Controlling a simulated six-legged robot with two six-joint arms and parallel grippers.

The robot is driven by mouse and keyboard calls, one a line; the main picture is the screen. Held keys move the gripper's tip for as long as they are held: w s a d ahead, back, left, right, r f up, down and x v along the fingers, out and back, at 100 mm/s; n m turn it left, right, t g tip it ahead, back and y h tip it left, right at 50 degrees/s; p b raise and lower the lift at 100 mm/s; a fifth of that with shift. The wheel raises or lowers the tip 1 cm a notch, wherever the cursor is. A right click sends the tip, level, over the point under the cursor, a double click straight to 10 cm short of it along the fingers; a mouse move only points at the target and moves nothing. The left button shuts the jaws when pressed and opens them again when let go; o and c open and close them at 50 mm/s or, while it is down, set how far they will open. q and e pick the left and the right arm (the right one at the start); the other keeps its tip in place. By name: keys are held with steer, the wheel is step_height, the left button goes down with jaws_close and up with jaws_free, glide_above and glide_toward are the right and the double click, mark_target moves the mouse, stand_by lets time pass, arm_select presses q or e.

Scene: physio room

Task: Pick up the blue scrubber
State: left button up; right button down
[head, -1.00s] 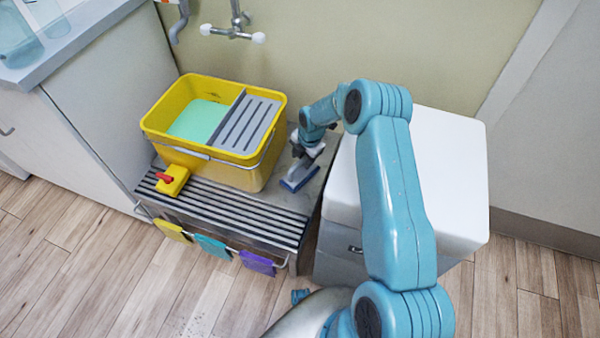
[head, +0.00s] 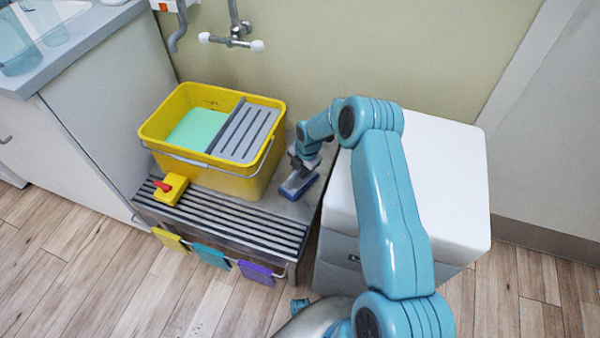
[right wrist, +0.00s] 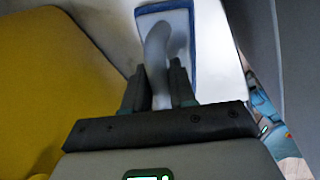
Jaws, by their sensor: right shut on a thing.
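The blue scrubber (head: 299,187) has a blue-edged flat base and a grey top with a handle. It is at the right end of the low metal rack, between the yellow bucket and the white-topped cabinet. My right gripper (head: 302,166) is above it. In the right wrist view the scrubber's base (right wrist: 187,15) shows at the top, and its grey handle runs between the two fingers of my right gripper (right wrist: 160,85), which are shut on it. Whether the base touches the rack or hangs just above it, I cannot tell. My left gripper is not in view.
The yellow bucket (head: 165,120) with green liquid and a grey grate stands close on the left. A yellow scrubber (head: 174,190) with a red handle lies on the slatted rack (head: 235,222). The white-topped cabinet (head: 450,190) is close on the right. Several coloured cloths hang in front.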

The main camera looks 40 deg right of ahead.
step_height(320, 180, up, 20)
steer(key=p, duration=0.3)
steer(key=shift+f, duration=0.15)
